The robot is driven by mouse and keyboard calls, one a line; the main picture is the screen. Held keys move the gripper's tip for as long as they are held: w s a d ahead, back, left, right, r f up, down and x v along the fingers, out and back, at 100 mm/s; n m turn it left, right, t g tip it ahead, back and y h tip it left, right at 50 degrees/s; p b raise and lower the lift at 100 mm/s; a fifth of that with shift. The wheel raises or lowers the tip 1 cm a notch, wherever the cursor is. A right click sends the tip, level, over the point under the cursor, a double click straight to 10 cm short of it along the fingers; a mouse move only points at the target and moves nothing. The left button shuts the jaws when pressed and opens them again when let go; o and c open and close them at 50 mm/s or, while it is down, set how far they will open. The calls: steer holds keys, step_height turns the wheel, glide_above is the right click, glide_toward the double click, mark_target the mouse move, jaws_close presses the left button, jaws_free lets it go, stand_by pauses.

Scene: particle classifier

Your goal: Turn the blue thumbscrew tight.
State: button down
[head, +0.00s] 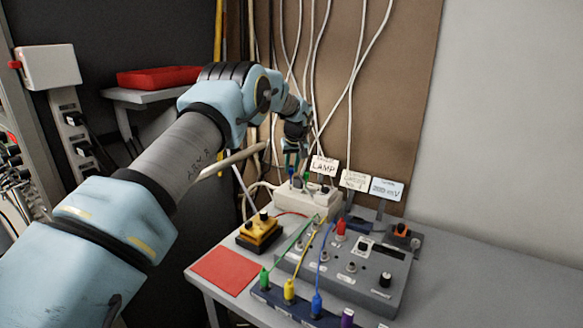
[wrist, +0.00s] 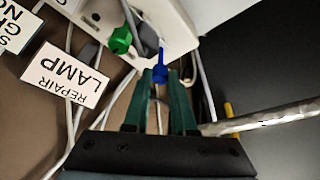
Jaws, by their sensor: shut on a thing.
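The blue thumbscrew (wrist: 160,72) is on the white box (wrist: 172,26) and sits between my gripper's fingertips in the wrist view. My gripper (wrist: 161,80) has two dark green fingers and is shut on the blue thumbscrew. A green thumbscrew (wrist: 120,40) is on the same box, to the left in the wrist view and clear of the fingers. In the head view my gripper (head: 291,157) points down at the white box (head: 312,206) from above. The fingers partly hide the blue thumbscrew, and how tight it is cannot be seen.
A "LAMP" label (head: 324,167) stands close to the right of my gripper, with more labels beyond it. White cables (head: 349,100) hang behind. A grey control panel (head: 375,285), a yellow-black box (head: 259,232) and a red mat (head: 226,270) occupy the table in front.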

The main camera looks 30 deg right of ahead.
steer(key=shift+m, duration=0.4)
steer(key=m+h+b, duration=0.1)
steer(key=m, duration=0.2)
steer(key=shift+w+a+b, duration=0.15)
steer(key=shift+b, duration=0.2)
steer(key=m, duration=0.2)
steer(key=m+g+h, duration=0.1)
steer(key=m, duration=0.1)
steer(key=shift+w+a+g+h, duration=0.1)
steer(key=shift+a+g+h, duration=0.05)
steer(key=shift+g+h, duration=0.15)
steer(key=m+g, duration=0.1)
steer(key=m, duration=0.4)
steer(key=shift+w+g+h, duration=0.15)
steer(key=shift+g+h, duration=0.25)
steer(key=m+p, duration=0.1)
steer(key=m, duration=0.1)
steer(key=m+g+p, duration=0.1)
steer(key=m, duration=0.1)
steer(key=shift+w+r+g, duration=0.1)
steer(key=shift+w+g, duration=0.05)
steer(key=shift+g, duration=0.15)
steer(key=shift+m+p, duration=0.3)
steer(key=c, duration=0.7)
jaws_free()
